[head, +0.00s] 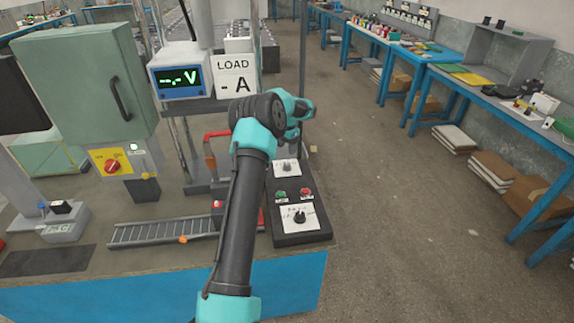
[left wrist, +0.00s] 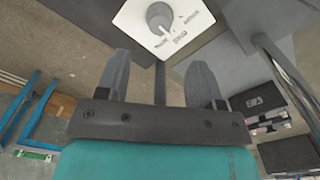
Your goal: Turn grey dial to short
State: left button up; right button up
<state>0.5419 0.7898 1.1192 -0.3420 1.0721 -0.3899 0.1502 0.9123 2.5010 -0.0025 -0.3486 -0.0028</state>
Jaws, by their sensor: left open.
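The grey dial (left wrist: 159,16) sits on a white plate (left wrist: 190,22) with printed labels, at the top of the left wrist view. The labels are too small and tilted to read surely. In the head view, a small dial on a white plate (head: 286,166) shows at the back of the dark control box, just below my left gripper (head: 293,136). In the left wrist view, my left gripper (left wrist: 159,62) is open and empty, its two fingers apart and pointing toward the dial without touching it. My right gripper is not in view.
A black dial (head: 299,216) and green and red buttons (head: 305,192) are nearer on the control box. A meter (head: 180,78), a LOAD sign (head: 236,78) and a green cabinet (head: 85,80) stand to the left. A ladder-like rack (head: 160,231) lies on the bench.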

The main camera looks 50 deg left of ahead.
aim_at(287, 163)
pick_arm(q)
notch_tip(287, 163, down, 10)
jog(key=shift+r, duration=0.1)
jog(key=shift+c, duration=0.2)
jog(key=c, duration=0.9)
jog(key=shift+n, duration=0.3)
jog(key=n, duration=0.8)
jog(key=shift+n, duration=0.3)
dwell(0.4)
